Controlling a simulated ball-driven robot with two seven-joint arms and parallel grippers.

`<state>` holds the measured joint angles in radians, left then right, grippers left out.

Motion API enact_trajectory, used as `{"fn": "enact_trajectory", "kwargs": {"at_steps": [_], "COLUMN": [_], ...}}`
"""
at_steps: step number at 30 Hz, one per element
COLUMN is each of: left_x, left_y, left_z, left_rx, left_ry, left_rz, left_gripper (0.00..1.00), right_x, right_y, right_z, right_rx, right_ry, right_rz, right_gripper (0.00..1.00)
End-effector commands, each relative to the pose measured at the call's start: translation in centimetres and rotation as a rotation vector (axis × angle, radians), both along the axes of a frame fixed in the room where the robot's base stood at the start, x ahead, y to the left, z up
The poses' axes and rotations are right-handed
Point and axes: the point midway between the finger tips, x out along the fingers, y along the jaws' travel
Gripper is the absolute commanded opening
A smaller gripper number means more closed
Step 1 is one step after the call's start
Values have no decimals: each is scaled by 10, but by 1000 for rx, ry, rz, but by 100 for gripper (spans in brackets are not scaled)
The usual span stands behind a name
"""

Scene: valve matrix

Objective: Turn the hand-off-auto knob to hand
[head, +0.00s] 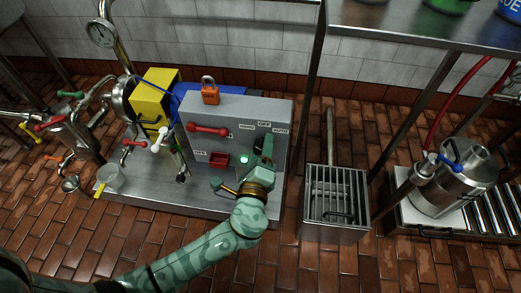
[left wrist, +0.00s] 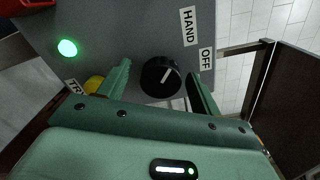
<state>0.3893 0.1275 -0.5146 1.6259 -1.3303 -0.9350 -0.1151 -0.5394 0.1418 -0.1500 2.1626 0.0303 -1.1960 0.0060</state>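The hand-off-auto knob (left wrist: 160,77) is black and round, with a white pointer line, on the grey panel (head: 200,110). In the left wrist view its pointer slants up and right, roughly toward the HAND label (left wrist: 188,27); the OFF label (left wrist: 206,59) is to the right. My left gripper (head: 264,148) is at the panel's right side and hides the knob in the head view. In the left wrist view its fingers (left wrist: 160,82) are open on either side of the knob, with a visible gap at each side. The AUTO label (head: 281,131) shows in the head view. My right gripper is not in view.
A lit green lamp (left wrist: 67,47) and a yellow button (left wrist: 94,84) are near the left finger. The panel also carries a red lever (head: 208,129), a red box (head: 219,159) and an orange padlock (head: 210,92) on top. A grated metal box (head: 337,195) stands right.

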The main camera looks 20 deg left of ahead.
Motion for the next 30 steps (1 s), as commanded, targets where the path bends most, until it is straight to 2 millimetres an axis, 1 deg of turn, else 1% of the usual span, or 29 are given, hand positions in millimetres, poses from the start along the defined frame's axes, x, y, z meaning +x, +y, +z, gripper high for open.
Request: {"fn": "enact_trajectory", "kwargs": {"at_steps": [4, 7, 9, 11, 12, 13, 15, 18, 21, 25, 30], "left_x": [-3, -14, -28, -42, -53, -61, -81, -105, -126, -146, -156], "left_y": [-1, -4, -8, -12, -16, -18, -23, -30, -36, -41, -45], "left_z": [1, 2, 4, 5, 5, 5, 5, 4, 3, 2, 1], "left_rx": [0, 1, 0, 0, -1, 0, 0, 0, 1, 0, 0], "left_ry": [-1, -1, -1, -1, -1, -1, -1, 0, 0, 1, 0], "left_rz": [0, 0, 0, 0, -1, 0, 0, 0, 0, 0, 0], "left_gripper": [64, 64, 64, 64, 64, 64, 64, 64, 64, 64, 64], "right_x": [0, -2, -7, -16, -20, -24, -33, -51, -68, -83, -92], "right_y": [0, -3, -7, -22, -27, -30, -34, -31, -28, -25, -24], "right_z": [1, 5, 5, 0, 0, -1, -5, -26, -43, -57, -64], "right_rx": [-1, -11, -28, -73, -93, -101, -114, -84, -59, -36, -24], "right_ry": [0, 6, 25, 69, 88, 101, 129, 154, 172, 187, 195], "right_rz": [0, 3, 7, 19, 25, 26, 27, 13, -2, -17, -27], "right_gripper": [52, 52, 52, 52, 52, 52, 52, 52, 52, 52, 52]}}
